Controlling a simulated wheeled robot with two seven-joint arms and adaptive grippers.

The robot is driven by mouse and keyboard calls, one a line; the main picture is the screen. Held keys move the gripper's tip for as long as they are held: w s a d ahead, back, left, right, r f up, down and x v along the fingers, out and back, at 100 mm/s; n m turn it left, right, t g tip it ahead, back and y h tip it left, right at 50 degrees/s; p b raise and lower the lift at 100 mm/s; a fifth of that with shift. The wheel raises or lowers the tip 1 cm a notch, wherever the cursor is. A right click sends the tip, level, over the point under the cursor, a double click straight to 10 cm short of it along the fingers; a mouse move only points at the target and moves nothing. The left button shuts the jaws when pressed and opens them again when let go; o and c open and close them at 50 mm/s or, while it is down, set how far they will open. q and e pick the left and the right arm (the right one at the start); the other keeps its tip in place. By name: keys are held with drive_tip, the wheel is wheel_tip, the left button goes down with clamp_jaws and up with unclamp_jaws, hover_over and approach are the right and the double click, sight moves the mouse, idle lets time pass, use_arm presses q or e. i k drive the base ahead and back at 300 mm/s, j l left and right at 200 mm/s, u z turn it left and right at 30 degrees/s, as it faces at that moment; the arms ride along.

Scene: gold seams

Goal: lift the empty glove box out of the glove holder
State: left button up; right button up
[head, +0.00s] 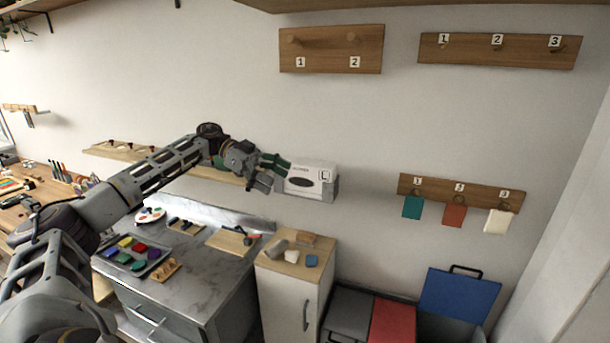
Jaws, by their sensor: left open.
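The white glove box (300,174) sits in the grey glove holder (336,189) on the wall, in the middle of the head view. The box has a dark oval opening in its front and a small tag marked L at its right. Whether it is empty inside cannot be seen. My left gripper (277,173) is open beside the left end of the box, with its fingers pointing toward it. Whether the fingertips touch the box or holder cannot be told. My right gripper is not in view.
A wooden shelf (110,152) runs behind my left arm. Below the holder stands a narrow cabinet (288,270) with small items on top. A marble-topped counter (215,268) with paint trays is at the left. Bins, one with an open blue lid (460,294), stand at the lower right.

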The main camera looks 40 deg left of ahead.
sight(306, 177)
drive_tip(key=i+j, duration=0.65)
drive_tip(key=j, duration=0.2)
